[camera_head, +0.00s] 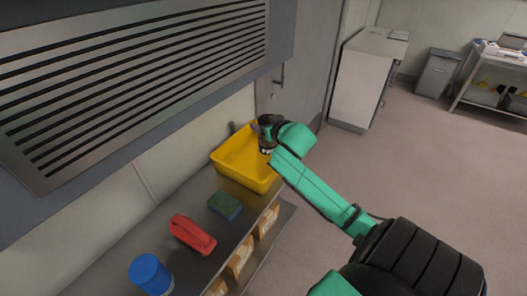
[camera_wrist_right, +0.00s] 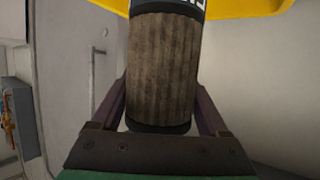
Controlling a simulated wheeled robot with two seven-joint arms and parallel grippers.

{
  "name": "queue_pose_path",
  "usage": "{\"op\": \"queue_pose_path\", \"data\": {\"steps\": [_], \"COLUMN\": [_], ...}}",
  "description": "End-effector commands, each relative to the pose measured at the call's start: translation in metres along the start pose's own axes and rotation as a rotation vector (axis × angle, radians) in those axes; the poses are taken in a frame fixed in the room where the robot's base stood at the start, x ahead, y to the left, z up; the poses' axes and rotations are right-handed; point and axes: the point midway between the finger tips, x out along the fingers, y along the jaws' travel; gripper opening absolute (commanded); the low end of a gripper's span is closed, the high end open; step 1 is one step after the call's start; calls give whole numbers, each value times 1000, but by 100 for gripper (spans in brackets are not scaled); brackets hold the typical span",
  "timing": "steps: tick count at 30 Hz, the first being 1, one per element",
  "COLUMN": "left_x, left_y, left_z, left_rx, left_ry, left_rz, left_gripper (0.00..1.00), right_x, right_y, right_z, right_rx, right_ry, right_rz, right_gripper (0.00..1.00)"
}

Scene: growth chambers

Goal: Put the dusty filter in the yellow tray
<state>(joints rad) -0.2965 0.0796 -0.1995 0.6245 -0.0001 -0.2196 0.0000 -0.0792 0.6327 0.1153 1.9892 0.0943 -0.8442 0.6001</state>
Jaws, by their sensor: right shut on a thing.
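The dusty filter (camera_wrist_right: 162,70) is a cylinder with brown, grimy pleats and black end caps. In the right wrist view it fills the space between the fingers of my right gripper (camera_wrist_right: 165,110), which is shut on it. In the head view my right gripper (camera_head: 266,134) is at the right side of the yellow tray (camera_head: 236,174), over its rim. The filter is mostly hidden there by the gripper. The tray's yellow edge also shows at the top of the right wrist view (camera_wrist_right: 240,8). I cannot tell whether the filter touches the tray. My left gripper is not in view.
On the same shelf stand a green sponge-like block (camera_head: 225,205), a red brush-like object (camera_head: 192,234) and a blue-topped canister (camera_head: 150,274). Cardboard boxes (camera_head: 239,258) sit on the level below. A slatted metal vent (camera_head: 140,80) hangs above the shelf at left. Open floor lies right.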

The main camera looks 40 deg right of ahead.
Motion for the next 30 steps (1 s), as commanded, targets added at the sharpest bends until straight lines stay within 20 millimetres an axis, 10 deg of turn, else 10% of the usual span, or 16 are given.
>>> {"op": "queue_pose_path", "data": {"steps": [12, 23, 24, 30], "left_x": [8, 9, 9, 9], "left_y": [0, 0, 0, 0], "left_z": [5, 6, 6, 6], "left_rx": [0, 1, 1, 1], "left_ry": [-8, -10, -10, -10], "left_rz": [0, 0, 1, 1], "left_gripper": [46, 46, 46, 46], "right_x": [36, 40, 40, 39], "right_y": [0, -1, -1, -1], "right_z": [87, 96, 96, 96], "right_rx": [2, 0, 0, 0], "right_ry": [-1, 2, 1, 1], "right_rz": [0, -1, -1, -1], "right_gripper": [12, 12, 93, 100]}}
